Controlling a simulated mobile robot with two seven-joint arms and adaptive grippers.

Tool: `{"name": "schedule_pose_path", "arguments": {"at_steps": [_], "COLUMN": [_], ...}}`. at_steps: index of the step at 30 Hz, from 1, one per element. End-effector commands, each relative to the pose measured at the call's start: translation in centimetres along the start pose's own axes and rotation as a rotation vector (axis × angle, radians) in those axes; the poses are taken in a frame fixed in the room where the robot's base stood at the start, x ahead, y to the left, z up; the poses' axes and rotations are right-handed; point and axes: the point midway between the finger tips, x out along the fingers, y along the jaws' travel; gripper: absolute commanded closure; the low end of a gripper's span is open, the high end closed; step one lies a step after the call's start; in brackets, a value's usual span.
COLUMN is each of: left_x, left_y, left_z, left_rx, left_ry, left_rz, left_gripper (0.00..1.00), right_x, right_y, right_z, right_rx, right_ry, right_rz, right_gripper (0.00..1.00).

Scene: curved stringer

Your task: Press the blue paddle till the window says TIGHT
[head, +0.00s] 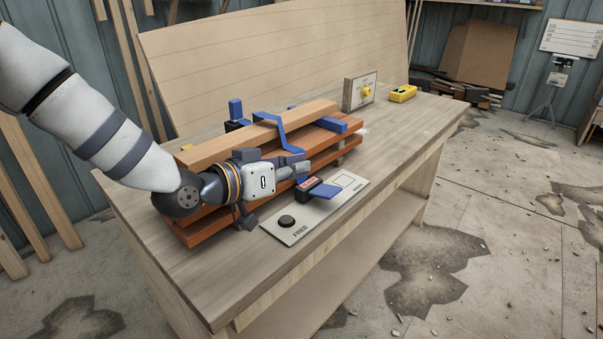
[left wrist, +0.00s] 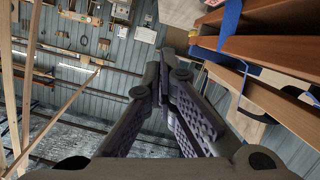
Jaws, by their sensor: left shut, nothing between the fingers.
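The blue paddle (head: 332,202) sticks out over the pale plate at the front of the workbench. Beside its inner end is a dark housing with a small red window (head: 309,182); its lettering is too small to read. My left gripper (head: 304,168) is shut and empty, just above and behind the window, in front of the stacked boards. It looks apart from the paddle, though the gap is hard to judge. The left wrist view shows its closed fingers (left wrist: 165,75); the paddle cannot be made out there. My right gripper is not in view.
Reddish-brown boards (head: 330,140) lie stacked on the workbench (head: 420,122), clamped by blue brackets (head: 268,118). The plate (head: 290,235) bears a black round button (head: 287,221). A box with a yellow knob (head: 360,91) and a yellow case (head: 403,93) stand farther back.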

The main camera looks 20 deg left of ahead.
Motion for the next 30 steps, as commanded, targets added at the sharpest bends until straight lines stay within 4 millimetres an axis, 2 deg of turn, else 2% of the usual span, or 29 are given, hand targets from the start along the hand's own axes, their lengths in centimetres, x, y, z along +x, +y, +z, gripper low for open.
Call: {"name": "schedule_pose_path", "arguments": {"at_steps": [1, 9, 12, 17, 30], "left_x": [1.4, 7.3, 7.5, 7.8, 8.0], "left_y": [-0.4, -0.3, -0.2, -0.1, -0.2], "left_z": [1.1, 1.0, 2.6, 4.0, 4.2], "left_rx": [-0.004, -0.004, -0.007, -0.003, 0.001], "left_ry": [-0.017, -0.012, -0.013, -0.008, -0.004], "left_rz": [-0.003, -0.002, -0.002, -0.001, -0.003], "left_gripper": [1.00, 1.00, 1.00, 1.00, 1.00], "right_x": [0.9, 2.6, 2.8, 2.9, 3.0], "right_y": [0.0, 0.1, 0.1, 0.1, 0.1], "right_z": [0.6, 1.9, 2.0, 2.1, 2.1], "right_rx": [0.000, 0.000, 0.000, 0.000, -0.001], "right_ry": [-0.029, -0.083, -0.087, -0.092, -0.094], "right_rz": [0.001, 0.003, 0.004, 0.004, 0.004], "right_gripper": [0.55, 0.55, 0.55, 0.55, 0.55]}}
